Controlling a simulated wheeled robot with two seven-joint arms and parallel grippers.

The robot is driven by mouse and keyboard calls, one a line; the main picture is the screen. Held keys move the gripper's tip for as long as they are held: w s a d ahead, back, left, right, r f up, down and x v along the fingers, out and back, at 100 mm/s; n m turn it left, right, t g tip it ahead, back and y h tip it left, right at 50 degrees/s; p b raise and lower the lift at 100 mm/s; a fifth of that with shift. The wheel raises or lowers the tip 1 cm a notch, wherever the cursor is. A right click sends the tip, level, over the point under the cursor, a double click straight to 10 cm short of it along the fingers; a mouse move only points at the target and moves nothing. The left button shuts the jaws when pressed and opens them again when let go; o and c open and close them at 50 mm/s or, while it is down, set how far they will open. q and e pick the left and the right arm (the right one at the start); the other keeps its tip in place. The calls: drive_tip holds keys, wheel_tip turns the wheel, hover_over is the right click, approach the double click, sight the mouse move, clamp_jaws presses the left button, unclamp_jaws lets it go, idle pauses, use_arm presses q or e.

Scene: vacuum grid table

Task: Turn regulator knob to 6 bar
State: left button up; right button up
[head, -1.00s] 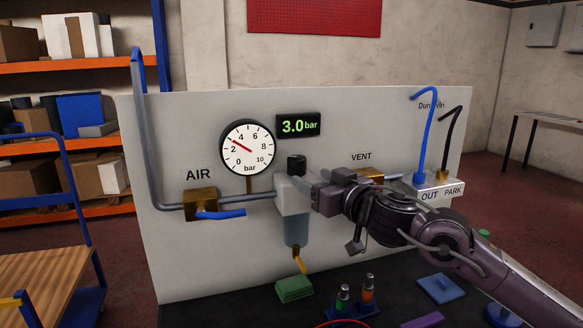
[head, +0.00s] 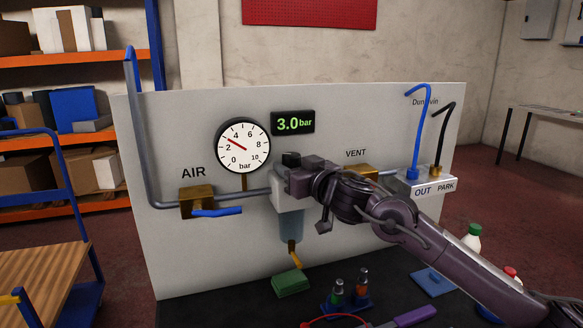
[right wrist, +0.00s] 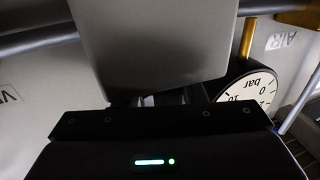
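The black regulator knob (head: 291,159) sits on top of the grey regulator body (head: 286,194), with a bluish bowl (head: 291,226) below. My right gripper (head: 288,174) is at the knob, coming from the right. Its fingers are mostly hidden in the head view, so I cannot tell whether they grip the knob. In the right wrist view the grey regulator body (right wrist: 150,45) fills the top middle and the fingers are dark. The round gauge (head: 242,145) has its red needle between 2 and 4. The digital display (head: 293,122) reads 3.0 bar. My left gripper is not in view.
The AIR valve (head: 197,201) with a blue lever and grey pipe is left of the regulator. The VENT fitting (head: 358,174) and OUT/PARK block (head: 428,183) are to the right. A green block (head: 291,283) and small bottles (head: 361,281) stand on the dark table below.

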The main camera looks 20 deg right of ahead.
drive_tip(key=c, duration=0.4)
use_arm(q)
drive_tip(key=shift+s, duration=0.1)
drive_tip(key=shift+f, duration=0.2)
use_arm(e)
drive_tip(key=shift+a+f+m+h, duration=0.1)
drive_tip(key=shift+m+h, duration=0.2)
drive_tip(key=shift+h, duration=0.1)
